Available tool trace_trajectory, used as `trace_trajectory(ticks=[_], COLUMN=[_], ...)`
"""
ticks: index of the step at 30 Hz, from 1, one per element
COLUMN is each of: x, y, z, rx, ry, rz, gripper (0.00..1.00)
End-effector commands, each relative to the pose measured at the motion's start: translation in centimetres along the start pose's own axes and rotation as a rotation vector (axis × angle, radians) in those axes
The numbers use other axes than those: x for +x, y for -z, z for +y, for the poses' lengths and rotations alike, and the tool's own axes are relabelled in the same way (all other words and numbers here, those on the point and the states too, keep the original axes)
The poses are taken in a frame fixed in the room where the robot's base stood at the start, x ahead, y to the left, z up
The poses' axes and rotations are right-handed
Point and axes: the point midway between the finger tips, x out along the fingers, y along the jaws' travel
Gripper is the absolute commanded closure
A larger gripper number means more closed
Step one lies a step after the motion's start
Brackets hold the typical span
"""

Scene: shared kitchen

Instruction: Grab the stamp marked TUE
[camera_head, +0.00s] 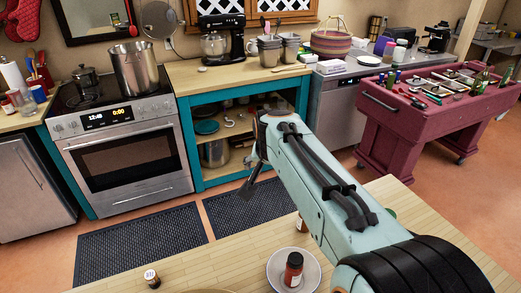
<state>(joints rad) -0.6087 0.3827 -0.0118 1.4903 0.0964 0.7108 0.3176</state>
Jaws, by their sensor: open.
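My arm reaches up from the lower right over the wooden counter. My gripper (250,188) hangs at its far end, dark fingers pointing down, above the floor mat beyond the counter's far edge. It is open, and I see nothing between the fingers. I cannot make out a stamp marked TUE. On the counter, a small dark item with a pale top (152,277) stands at the lower left; any lettering is too small to read. Another small item (301,224) is partly hidden beside my arm. My arm covers part of the counter.
A white plate (275,266) bearing a red-brown bottle (293,270) sits on the wooden counter (215,262) left of my arm. The counter between plate and small dark item is clear. Beyond are a stove (128,155), teal shelving (187,145) and a red tool cart (400,125).

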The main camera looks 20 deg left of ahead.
Motion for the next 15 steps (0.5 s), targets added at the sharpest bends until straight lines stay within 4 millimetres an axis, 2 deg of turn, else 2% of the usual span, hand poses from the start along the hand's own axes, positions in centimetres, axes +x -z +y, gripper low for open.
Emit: trace_trajectory(ticks=[1, 2, 3, 5, 6, 8, 9, 10, 12, 15], x=[3.5, 5.3, 7.6, 10.5, 12.1, 13.9, 14.8, 15.2, 15.8, 15.8], y=[-1.7, -3.0, -5.2, -9.5, -12.6, -17.1, -19.8, -21.5, -24.6, -26.7], z=[-5.0, -7.7, -11.1, -15.6, -17.9, -20.2, -21.1, -21.6, -22.4, -23.5], rx=[-0.074, -0.116, -0.174, -0.265, -0.321, -0.395, -0.437, -0.464, -0.515, -0.555], ry=[0.03, 0.046, 0.064, 0.083, 0.089, 0.093, 0.091, 0.088, 0.086, 0.094], rz=[-0.034, -0.05, -0.076, -0.126, -0.161, -0.21, -0.241, -0.261, -0.293, -0.305], gripper=[0.36, 0.36, 0.36, 0.36, 0.36, 0.36, 0.36, 0.36, 0.36, 0.36])
